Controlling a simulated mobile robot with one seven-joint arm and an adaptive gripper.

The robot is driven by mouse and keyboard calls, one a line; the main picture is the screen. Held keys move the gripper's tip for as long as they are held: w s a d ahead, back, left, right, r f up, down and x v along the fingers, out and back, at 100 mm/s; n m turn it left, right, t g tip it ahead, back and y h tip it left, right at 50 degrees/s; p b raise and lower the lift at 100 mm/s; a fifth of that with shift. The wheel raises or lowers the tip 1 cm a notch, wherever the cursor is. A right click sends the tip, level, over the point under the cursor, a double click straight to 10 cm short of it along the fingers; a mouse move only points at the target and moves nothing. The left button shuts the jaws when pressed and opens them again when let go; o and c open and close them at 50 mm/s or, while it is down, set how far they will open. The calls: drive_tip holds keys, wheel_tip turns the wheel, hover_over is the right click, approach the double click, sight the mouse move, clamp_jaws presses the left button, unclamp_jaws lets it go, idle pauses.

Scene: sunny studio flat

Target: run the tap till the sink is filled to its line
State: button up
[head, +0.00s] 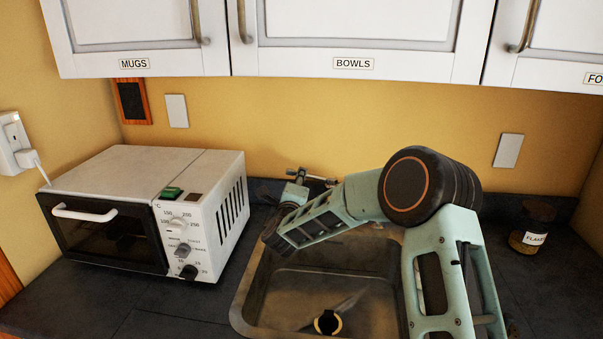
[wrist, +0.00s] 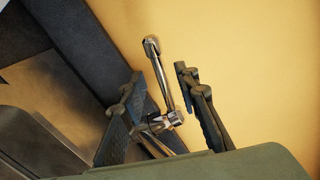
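The chrome tap (head: 299,174) stands at the back of the sink, partly hidden by my arm in the head view. In the wrist view the tap (wrist: 162,78) shows as a slim metal bar with a rounded end, joined to a fitting lower down. My gripper (head: 292,195) is at the tap. In the wrist view my gripper (wrist: 160,88) is open, with one finger on each side of the tap; I cannot tell whether either touches it. The metal sink (head: 246,307) has a dark ring with a pale centre at its bottom. I see no clear water level or fill line.
A white toaster oven (head: 105,240) stands on the dark counter (head: 165,325) left of the sink. White cupboards (head: 350,30) labelled MUGS and BOWLS hang above. The yellow wall (head: 400,120) is close behind the tap.

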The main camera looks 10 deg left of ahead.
sight(312, 176)
drive_tip(key=shift+w+f+p, duration=0.1)
drive_tip(key=shift+w+p, duration=0.25)
drive_tip(key=shift+w, duration=2)
clamp_jaws()
